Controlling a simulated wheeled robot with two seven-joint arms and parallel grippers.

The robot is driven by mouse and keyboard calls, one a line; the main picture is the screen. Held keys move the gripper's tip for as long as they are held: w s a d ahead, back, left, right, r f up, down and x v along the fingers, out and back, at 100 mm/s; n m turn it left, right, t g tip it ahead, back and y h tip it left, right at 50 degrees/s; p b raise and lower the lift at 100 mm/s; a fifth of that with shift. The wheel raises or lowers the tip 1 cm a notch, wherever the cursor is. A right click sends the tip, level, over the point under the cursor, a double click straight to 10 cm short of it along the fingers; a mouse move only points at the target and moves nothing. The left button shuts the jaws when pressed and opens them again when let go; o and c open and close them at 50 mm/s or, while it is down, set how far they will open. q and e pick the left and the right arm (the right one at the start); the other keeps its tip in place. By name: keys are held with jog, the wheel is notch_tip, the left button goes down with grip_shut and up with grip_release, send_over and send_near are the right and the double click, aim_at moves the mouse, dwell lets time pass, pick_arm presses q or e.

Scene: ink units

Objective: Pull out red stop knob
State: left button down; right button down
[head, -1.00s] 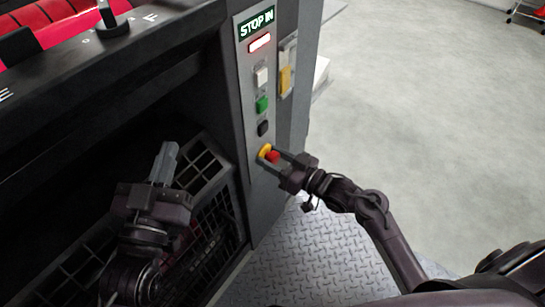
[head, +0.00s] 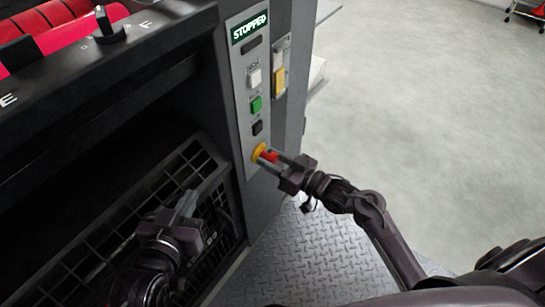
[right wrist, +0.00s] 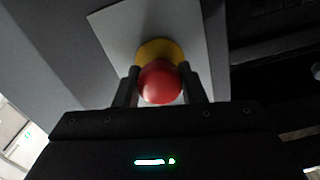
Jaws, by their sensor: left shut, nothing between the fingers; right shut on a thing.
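The red stop knob (head: 269,156) sits on its yellow base (head: 259,151) low on the grey control panel (head: 241,84). The display (head: 249,28) above reads STOPPED. My right gripper (head: 276,161) is shut on the red knob, one finger on each side. In the right wrist view the knob (right wrist: 160,82) shows between the two fingertips (right wrist: 160,88), in front of the yellow base (right wrist: 159,51). My left gripper (head: 188,204) is shut and empty, low in front of the dark grille, away from the panel.
Above the knob are a black button (head: 257,127), a green button (head: 256,104) and a white button (head: 254,77). A yellow part (head: 279,81) is on the cabinet's side. The black grille (head: 213,168) lies behind my left arm. Open floor (head: 420,110) is to the right.

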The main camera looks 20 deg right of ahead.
pick_arm(q)
jog(key=shift+s+f, duration=0.2)
jog(key=shift+f, duration=0.25)
pick_arm(e)
jog(key=shift+s+f, duration=0.1)
jog(key=shift+f, duration=0.05)
jog(key=c, duration=1.3)
grip_release()
jog(key=shift+d, duration=0.1)
jog(key=shift+c, duration=0.2)
pick_arm(q)
jog(key=shift+d+r, duration=0.1)
pick_arm(e)
jog(key=o, duration=0.4)
jog(key=shift+s, duration=0.1)
jog(key=shift+o, duration=0.2)
jog(key=shift+d, duration=0.1)
pick_arm(q)
jog(key=s+a+f+g+y+p, duration=0.1)
jog(key=s+a+f+g+y, duration=0.1)
jog(key=s+f+g, duration=0.5)
jog(key=shift+s+f+y+p, duration=0.35)
jog(key=shift+s+f, duration=0.4)
jog(key=shift+f, duration=1.25)
pick_arm(e)
jog(key=v, duration=0.7)
jog(key=shift+s+d, duration=0.2)
jog(key=shift+s, duration=0.1)
